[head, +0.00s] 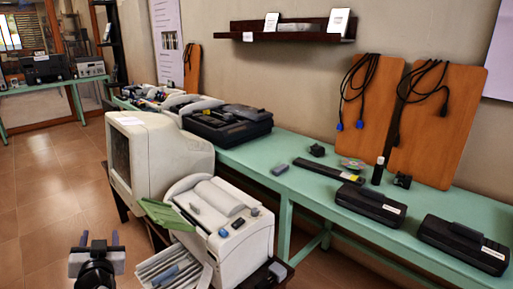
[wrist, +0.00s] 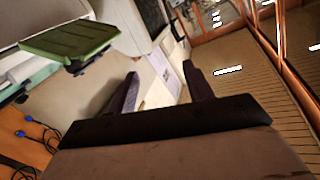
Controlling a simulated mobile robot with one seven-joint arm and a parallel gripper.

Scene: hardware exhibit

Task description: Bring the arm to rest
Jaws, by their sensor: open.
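My gripper (head: 99,240) is at the lower left of the head view, over the tiled floor and left of the printer. Its two dark fingers stand apart with nothing between them. In the wrist view my gripper (wrist: 162,92) also shows open and empty, with the room tilted behind it. The gripper is apart from the furniture and touches nothing that I can see.
A white printer (head: 228,225) with a green tray (head: 166,214) and a bulky monitor (head: 150,155) stand close to the gripper's right. A green table (head: 262,186) holding several devices runs along the wall. Floor (head: 40,190) at left is clear.

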